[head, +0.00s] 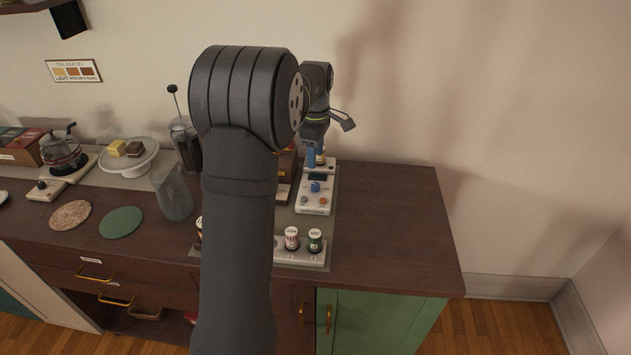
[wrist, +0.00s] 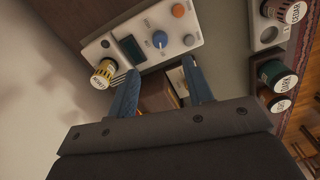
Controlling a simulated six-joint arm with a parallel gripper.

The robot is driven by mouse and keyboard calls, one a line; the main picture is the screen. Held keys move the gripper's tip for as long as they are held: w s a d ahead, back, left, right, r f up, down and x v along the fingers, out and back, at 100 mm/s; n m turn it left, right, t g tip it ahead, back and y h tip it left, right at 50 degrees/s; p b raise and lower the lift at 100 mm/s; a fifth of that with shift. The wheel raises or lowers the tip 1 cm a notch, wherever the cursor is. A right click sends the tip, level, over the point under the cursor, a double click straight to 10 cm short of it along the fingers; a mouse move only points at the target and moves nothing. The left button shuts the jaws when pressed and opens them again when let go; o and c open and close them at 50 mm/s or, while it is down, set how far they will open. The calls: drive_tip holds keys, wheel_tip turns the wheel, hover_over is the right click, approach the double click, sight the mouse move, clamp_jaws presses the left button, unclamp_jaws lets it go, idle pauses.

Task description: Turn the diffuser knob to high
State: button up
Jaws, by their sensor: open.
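The diffuser (head: 313,207) is a pale unit on the right part of the counter; it also shows in the wrist view (wrist: 205,25). Its face carries a blue knob (wrist: 159,39) with a pale mark, a grey knob (wrist: 189,39), an orange knob (wrist: 178,10) and a dark screen (wrist: 128,49). The blue knob also shows in the head view (head: 315,187). Setting labels are too small to read. My gripper (wrist: 159,66) is open and empty, its blue fingertips apart near the diffuser's edge, with the blue knob beyond them. My gripper (head: 313,157) hangs over the diffuser's back end in the head view.
Several capped bottles sit in a pale rack (head: 318,256) in front. A glass pitcher (head: 174,193) and French press (head: 184,140) stand left. The counter's right end (head: 390,220) is clear.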

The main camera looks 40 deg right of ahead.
sight(316, 184)
wheel_tip(316, 184, down, 10)
drive_tip(key=shift+f, duration=0.1)
idle(0.4)
drive_tip(key=c, duration=1)
